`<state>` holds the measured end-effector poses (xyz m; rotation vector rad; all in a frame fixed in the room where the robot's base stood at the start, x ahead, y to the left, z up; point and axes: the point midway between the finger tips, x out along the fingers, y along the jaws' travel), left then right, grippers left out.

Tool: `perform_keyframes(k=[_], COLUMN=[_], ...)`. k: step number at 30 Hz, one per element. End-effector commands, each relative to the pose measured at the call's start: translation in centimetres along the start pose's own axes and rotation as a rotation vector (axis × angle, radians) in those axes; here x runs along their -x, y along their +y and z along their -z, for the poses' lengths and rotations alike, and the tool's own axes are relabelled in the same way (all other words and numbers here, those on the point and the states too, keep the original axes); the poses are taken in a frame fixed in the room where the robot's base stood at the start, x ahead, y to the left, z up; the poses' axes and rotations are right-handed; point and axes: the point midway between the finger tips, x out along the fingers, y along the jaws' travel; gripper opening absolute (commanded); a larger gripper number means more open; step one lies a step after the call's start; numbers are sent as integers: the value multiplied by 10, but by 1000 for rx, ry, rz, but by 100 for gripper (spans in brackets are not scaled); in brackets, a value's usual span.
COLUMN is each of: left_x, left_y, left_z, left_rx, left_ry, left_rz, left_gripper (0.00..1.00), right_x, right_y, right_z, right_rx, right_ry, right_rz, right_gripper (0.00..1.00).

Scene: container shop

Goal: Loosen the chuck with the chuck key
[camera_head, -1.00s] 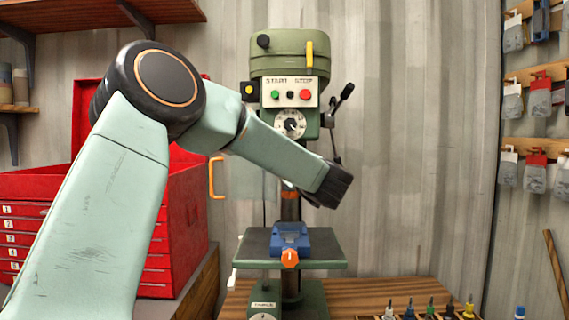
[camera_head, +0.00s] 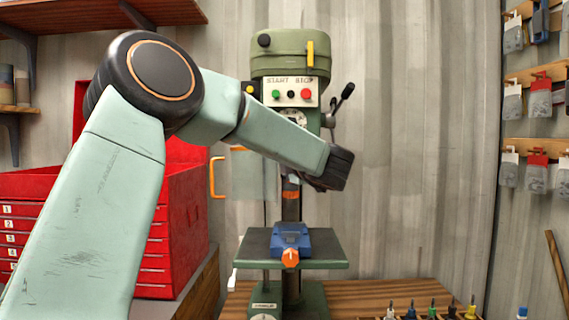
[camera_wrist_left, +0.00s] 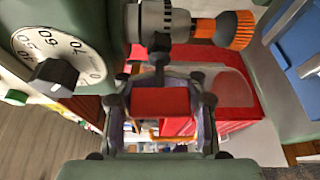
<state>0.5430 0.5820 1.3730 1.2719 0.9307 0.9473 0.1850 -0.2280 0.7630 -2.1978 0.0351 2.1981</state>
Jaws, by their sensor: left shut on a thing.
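The chuck (camera_wrist_left: 160,20) is a grey cylinder on the drill press, seen along the top of the left wrist view. My left gripper (camera_wrist_left: 160,86) is shut on the chuck key (camera_wrist_left: 160,102), which has a red handle and a dark shaft. The shaft points at the chuck's side and appears to meet it; whether its tip is seated, I cannot tell. In the head view my left wrist hides the gripper and key. My right gripper is not in view.
The green drill press (camera_head: 290,55) has start and stop buttons and a lever (camera_head: 345,95) at its right. A blue vise (camera_head: 291,240) sits on its table (camera_head: 325,262) below. A red toolbox (camera_head: 180,230) stands left. Several small tools stand on the bench at lower right.

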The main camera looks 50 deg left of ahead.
Motion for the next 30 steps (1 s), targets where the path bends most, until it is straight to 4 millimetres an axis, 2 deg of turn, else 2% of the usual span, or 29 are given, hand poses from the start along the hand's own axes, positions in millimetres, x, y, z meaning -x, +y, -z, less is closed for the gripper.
perform_keyframes(k=[5,14,21,30], left_x=[0,0,0,0], left_y=[-3,-3,-7,-6], left_z=[0,0,-1,-1], left_rx=[148,178,383,391], left_ry=[-2,-2,-3,-3], left_rz=[59,72,158,162], left_gripper=[0,0,0,0], right_x=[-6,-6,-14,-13], right_y=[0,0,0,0], right_z=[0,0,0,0], right_rx=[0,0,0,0], right_ry=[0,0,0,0], right_rz=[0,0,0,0], right_gripper=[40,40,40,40])
